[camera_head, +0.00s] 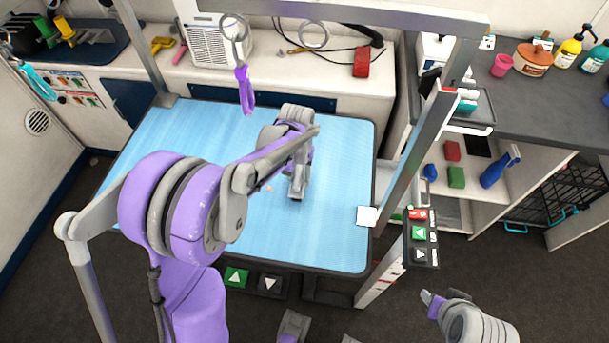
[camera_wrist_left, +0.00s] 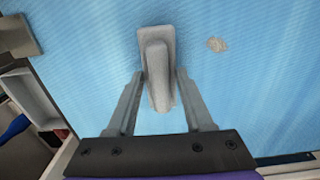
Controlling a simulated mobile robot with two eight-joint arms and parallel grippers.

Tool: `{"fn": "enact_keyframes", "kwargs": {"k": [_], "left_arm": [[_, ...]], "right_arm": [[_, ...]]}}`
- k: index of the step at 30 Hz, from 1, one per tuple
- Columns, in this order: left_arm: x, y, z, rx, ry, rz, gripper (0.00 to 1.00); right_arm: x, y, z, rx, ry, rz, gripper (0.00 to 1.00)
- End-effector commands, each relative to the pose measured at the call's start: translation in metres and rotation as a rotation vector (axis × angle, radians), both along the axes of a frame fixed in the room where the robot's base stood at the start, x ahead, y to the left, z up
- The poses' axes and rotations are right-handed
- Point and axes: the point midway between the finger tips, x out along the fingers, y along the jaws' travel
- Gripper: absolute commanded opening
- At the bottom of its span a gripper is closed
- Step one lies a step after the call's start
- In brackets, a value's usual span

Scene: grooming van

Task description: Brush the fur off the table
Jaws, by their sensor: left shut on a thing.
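The blue grooming table (camera_head: 335,230) has a ribbed top. My left gripper (camera_head: 299,178) is over the table's middle, pointing down. In the left wrist view, my left gripper (camera_wrist_left: 158,88) is shut on the handle of a grey brush (camera_wrist_left: 155,42), at or just above the tabletop; contact cannot be told. A small pale tuft of fur (camera_wrist_left: 217,45) lies on the table to the right of the brush in that view. In the head view, pale fur (camera_head: 268,187) shows left of the gripper. My arm hides part of the table. My right gripper (camera_head: 432,299) is low at the right, clear of the table; its jaws are unclear.
A grey metal frame (camera_head: 415,140) rises over the table, with a purple loop (camera_head: 245,90) hanging from it. The table's front right is clear.

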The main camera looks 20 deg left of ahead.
Motion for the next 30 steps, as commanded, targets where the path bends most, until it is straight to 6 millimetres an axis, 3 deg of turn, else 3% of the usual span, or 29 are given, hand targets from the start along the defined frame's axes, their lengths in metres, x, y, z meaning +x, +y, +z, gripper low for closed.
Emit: {"fn": "enact_keyframes", "kwargs": {"k": [30], "left_arm": [[-0.015, 0.059, -0.001, 0.001, 0.0, 0.003, 0.07]], "right_arm": [[-0.001, 0.0, -0.007, 0.0, 0.002, 0.0, 0.44]]}}
